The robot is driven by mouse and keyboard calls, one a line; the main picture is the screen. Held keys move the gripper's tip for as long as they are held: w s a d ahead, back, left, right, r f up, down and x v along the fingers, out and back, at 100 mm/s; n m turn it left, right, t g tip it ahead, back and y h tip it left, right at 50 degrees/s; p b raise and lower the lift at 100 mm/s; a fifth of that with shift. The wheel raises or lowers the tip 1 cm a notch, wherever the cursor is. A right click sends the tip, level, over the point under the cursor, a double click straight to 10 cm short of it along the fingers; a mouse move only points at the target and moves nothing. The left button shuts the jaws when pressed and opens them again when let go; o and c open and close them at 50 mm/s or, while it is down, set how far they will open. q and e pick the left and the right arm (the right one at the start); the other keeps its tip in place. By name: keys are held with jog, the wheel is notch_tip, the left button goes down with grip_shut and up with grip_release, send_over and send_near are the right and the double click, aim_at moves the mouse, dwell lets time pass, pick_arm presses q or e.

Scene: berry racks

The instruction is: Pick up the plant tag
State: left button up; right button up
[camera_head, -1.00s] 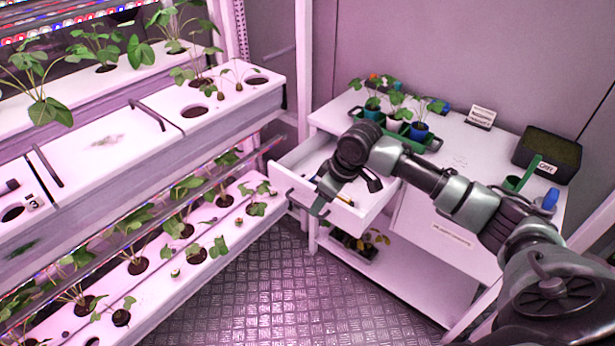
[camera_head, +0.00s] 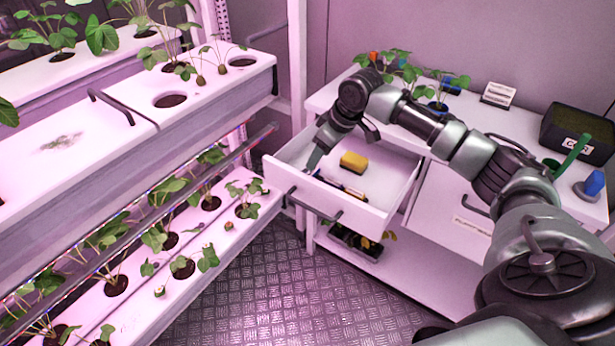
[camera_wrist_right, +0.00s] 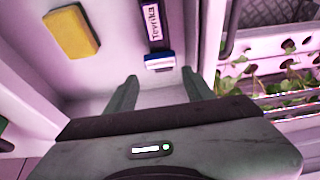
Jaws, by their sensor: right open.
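In the head view, small dark and yellow items lie near the drawer front, too small to tell apart. My right gripper (camera_head: 314,160) points down over the left part of the drawer. In the right wrist view its two fingers (camera_wrist_right: 157,92) are apart with nothing between them, and the strip lies beyond them. My left gripper is not in view.
A yellow block (camera_head: 354,161) lies in the drawer and also shows in the wrist view (camera_wrist_right: 71,32). The drawer front has a dark handle (camera_head: 311,205). A planting rack (camera_head: 215,95) stands close on the left. Potted seedlings and a dark box (camera_head: 578,132) stand on the cabinet.

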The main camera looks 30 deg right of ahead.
aim_at(312, 173)
jog(key=shift+x, duration=0.8)
jog(key=x, duration=0.6)
jog(key=shift+s+f+p, duration=0.2)
jog(key=shift+f+p, duration=0.15)
jog(key=c, duration=1)
jog(key=shift+o, duration=0.2)
jog(key=shift+r, duration=0.1)
notch_tip(312, 173, up, 20)
